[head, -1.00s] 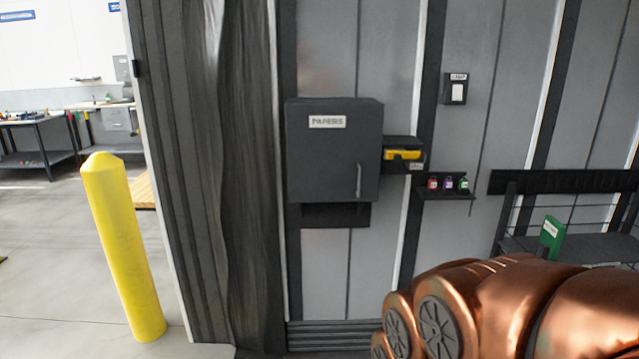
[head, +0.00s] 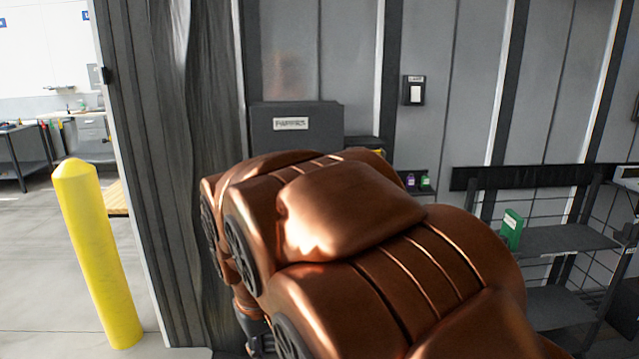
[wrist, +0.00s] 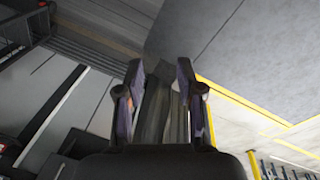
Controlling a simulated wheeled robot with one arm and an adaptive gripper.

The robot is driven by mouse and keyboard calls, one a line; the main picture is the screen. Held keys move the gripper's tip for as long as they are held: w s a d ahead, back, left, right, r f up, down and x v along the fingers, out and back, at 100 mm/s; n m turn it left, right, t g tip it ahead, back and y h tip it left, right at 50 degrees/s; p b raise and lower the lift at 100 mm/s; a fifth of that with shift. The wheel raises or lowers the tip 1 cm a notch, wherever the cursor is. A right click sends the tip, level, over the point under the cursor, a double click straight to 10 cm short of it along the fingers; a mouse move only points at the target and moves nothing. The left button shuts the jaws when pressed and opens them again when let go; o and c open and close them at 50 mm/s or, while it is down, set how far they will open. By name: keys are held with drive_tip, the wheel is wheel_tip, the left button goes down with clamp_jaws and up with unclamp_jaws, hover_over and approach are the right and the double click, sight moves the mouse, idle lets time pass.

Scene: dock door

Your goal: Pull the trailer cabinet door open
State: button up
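The dark grey cabinet (head: 290,120) labelled PAPERS hangs on the trailer wall in the head view. Its door looks closed, but my copper arm hides its lower part and its handle. My gripper (wrist: 160,75) shows in the wrist view with its two fingers apart and nothing held between them. It points toward the floor and the base of the wall. In the head view my gripper is mostly hidden behind my arm, low and left of the cabinet, and it is not touching the cabinet door.
A yellow bollard (head: 97,255) stands at the left. A small holder (head: 414,90) is on the wall right of the cabinet. A shelf rack (head: 565,238) with a green box (head: 511,230) stands at the right. A dark curtain (head: 175,150) hangs left of the cabinet.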

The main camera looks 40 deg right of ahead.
drive_tip(key=w+d+f+n+t+h+b, duration=0.1)
drive_tip(key=w+d+t, duration=0.2)
drive_tip(key=w+d, duration=1.05)
drive_tip(key=w+d+f+t+h+b, duration=0.2)
drive_tip(key=w+d, duration=0.5)
drive_tip(key=w, duration=1.3)
drive_tip(key=w+d+f+n+t+b, duration=0.1)
drive_tip(key=w+d+t, duration=0.3)
drive_tip(key=w+d, duration=0.9)
drive_tip(key=s+d+r+m+t+h+b, duration=0.1)
drive_tip(key=s+d+r+m+t+h, duration=0.15)
drive_tip(key=s+d+r+t, duration=0.4)
drive_tip(key=s+d+r+m+t+h+b, duration=0.1)
drive_tip(key=s+d+r+m, duration=0.15)
drive_tip(key=d, duration=0.75)
drive_tip(key=shift+g, duration=0.25)
drive_tip(key=shift+f+p+x, duration=0.15)
drive_tip(key=shift+p+x, duration=0.55)
drive_tip(key=shift+x, duration=1.2)
drive_tip(key=shift+f+p+x, duration=0.15)
drive_tip(key=shift+p+x, duration=0.55)
drive_tip(key=shift+x, duration=1.2)
